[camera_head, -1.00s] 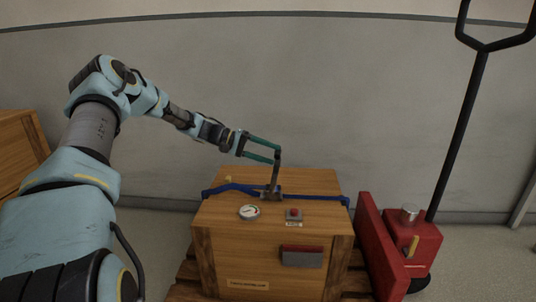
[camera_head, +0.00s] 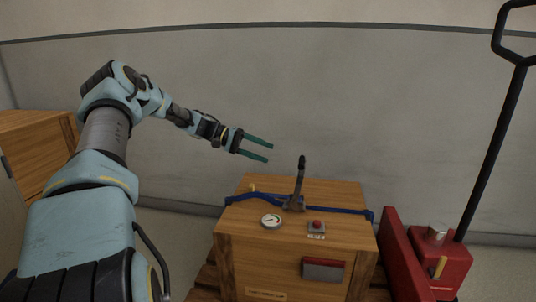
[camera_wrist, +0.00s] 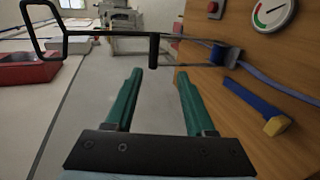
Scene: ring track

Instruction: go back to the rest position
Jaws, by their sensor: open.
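My gripper (camera_head: 270,152) has green fingers, held apart with nothing between them. It is in the air up and left of the black lever (camera_head: 300,178) on top of the wooden crate (camera_head: 240,248). The lever stands nearly upright and is clear of the fingers. In the wrist view my gripper (camera_wrist: 158,85) is open, with the lever's dark grip (camera_wrist: 153,50) beyond the fingertips and the crate's wooden face (camera_wrist: 240,80) to the right.
The crate carries a blue strap (camera_head: 340,209), a round gauge (camera_head: 271,221) and a red button (camera_head: 317,225). A red pallet jack (camera_head: 440,262) with a tall black handle (camera_head: 492,150) stands right. Another wooden crate (camera_head: 45,150) is at left. The wall behind is bare.

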